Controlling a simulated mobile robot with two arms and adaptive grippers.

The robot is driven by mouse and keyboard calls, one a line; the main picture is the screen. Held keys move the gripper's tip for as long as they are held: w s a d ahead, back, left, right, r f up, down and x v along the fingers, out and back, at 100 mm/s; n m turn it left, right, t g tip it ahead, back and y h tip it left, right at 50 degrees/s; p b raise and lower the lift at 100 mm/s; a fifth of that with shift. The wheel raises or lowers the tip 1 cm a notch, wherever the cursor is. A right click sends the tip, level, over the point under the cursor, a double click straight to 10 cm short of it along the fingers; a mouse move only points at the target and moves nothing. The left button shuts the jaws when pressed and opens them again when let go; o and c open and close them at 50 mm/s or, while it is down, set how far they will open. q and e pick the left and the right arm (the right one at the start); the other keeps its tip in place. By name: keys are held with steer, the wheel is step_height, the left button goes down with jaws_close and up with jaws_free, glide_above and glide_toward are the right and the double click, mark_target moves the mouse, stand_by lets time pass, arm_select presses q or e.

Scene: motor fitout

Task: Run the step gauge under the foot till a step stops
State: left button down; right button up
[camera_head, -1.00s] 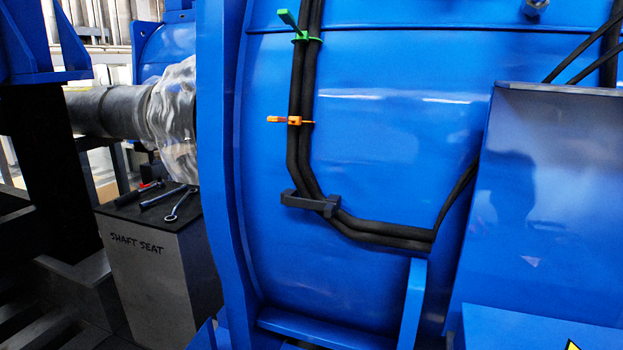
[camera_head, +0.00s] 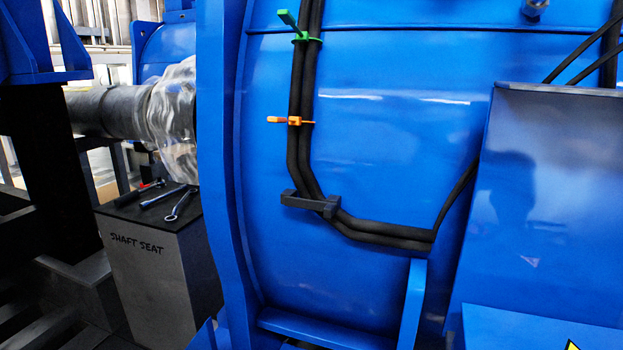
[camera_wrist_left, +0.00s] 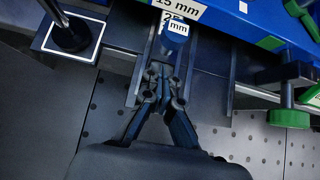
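In the left wrist view, the step gauge (camera_wrist_left: 173,42) is a narrow stepped piece with white labels; I read "15 mm" at the far end and a partly covered "25 mm" nearer me. Its far end is at the edge of the large blue foot (camera_wrist_left: 222,22) at the top; the contact there is out of view. My left gripper (camera_wrist_left: 162,72) points at the near end of the gauge, fingers drawn close together and seemingly shut on it; the fingers hide the grip itself. My right gripper is in neither view.
Dark rails (camera_wrist_left: 232,85) flank the gauge. A green clamp-like fixture (camera_wrist_left: 288,116) stands at right, a black post on a white-edged plate (camera_wrist_left: 70,36) at left. The head view shows the blue motor housing (camera_head: 390,140), cables (camera_head: 300,80) and a "SHAFT SEAT" stand (camera_head: 150,270) with tools.

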arm_select(q)
steer(key=shift+s+a+p, duration=0.25)
steer(key=shift+s+p, duration=0.1)
steer(key=shift+s, duration=0.3)
steer(key=shift+s+a+p, duration=0.2)
steer(key=shift+s+p, duration=0.1)
steer(key=shift+s, duration=0.3)
steer(key=p+v, duration=0.7)
steer(key=v, duration=0.1)
steer(key=shift+w+r+p, duration=0.25)
steer(key=shift+p, duration=0.05)
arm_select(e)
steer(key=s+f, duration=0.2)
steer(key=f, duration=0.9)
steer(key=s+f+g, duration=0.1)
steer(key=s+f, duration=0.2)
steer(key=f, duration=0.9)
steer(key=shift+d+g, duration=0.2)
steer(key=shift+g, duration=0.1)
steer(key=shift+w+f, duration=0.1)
